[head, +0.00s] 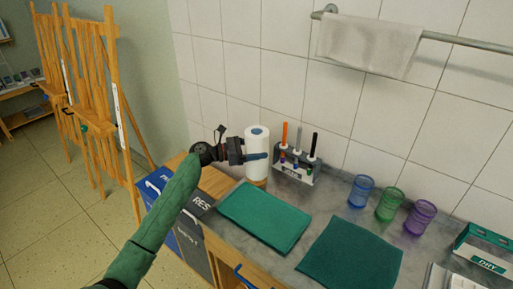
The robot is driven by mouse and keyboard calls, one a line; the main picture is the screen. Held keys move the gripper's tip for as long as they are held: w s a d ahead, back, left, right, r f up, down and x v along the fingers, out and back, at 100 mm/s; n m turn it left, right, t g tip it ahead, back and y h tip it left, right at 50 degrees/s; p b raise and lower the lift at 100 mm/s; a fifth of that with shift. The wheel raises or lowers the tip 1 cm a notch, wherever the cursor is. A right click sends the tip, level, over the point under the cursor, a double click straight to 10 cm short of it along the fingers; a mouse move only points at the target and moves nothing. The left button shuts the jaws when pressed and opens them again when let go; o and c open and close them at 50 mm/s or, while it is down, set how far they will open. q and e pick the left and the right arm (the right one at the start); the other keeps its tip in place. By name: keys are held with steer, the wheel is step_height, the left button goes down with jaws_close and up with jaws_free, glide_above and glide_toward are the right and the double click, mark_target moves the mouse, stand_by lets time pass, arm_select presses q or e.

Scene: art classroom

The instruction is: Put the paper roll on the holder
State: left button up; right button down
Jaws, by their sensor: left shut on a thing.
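The white paper roll (257,143) is upright near the tiled wall at the back left of the counter, with a blue centre showing at its top. My left gripper (256,156) reaches it from the left and is shut on its side at about mid-height. A small round wooden base (260,183), which looks like the holder's foot, shows directly under the roll. I cannot tell whether the roll touches it, or whether a holder rod is inside the roll. My right gripper is not in view.
A pen rack (294,172) stands close right of the roll. A folded green cloth (264,216) and a flat green cloth (350,254) lie in front. Blue (361,191), green (389,204) and purple (420,217) cups stand right. A towel (367,46) hangs on a rail above.

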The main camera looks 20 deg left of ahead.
arm_select(q)
steer(key=shift+f, duration=0.65)
steer(key=shift+f+b, duration=0.25)
steer(key=shift+b, duration=0.05)
steer(key=o, duration=1.1)
steer(key=shift+o, duration=0.5)
